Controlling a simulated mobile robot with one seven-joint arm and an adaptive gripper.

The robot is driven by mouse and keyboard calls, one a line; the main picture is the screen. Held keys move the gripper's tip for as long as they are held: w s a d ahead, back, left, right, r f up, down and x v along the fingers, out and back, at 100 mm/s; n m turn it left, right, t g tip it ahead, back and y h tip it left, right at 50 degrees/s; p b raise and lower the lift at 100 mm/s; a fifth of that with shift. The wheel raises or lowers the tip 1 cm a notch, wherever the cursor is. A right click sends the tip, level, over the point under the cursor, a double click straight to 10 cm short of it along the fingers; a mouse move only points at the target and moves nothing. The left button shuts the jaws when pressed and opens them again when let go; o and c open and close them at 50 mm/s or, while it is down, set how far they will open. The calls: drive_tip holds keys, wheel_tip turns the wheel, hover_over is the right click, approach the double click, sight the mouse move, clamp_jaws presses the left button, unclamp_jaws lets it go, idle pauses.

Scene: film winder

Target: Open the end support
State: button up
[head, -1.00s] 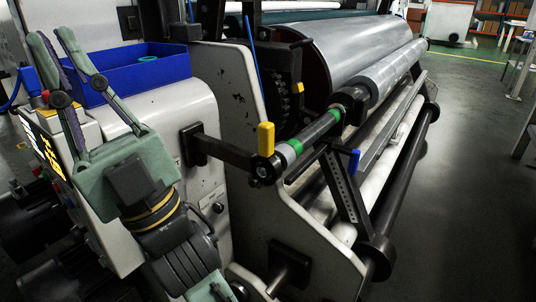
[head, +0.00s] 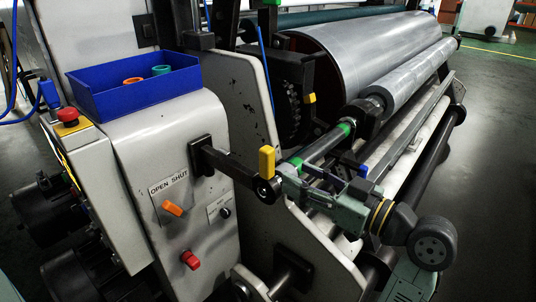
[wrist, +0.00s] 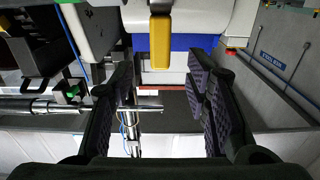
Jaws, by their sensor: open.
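The end support (head: 238,172) is a black arm reaching from the grey cabinet to the near end of the roll shaft (head: 325,143). An upright yellow handle (head: 267,162) stands on its round black end. My gripper (head: 300,180) is just to the right of this end and partly hides the shaft. In the wrist view my gripper (wrist: 162,105) is open, with dark padded fingers left and right and nothing between their tips. The yellow handle (wrist: 160,42) shows ahead, near the top middle, beyond the fingertips.
The cabinet front has an orange switch (head: 173,208) under an OPEN SHUT label, and a red knob (head: 190,260). A blue bin (head: 130,95) with orange and teal rings sits on top. A large film roll (head: 375,45) lies behind. Floor at right is free.

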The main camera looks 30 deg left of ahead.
sight(272, 162)
drive_tip(key=a, duration=0.3)
drive_tip(key=w+a+p, duration=0.1)
drive_tip(key=a, duration=0.2)
drive_tip(key=a+p, duration=0.1)
drive_tip(key=a, duration=0.2)
drive_tip(key=shift+w+a, duration=0.15)
drive_tip(key=shift+a, duration=0.1)
clamp_jaws()
idle(0.4)
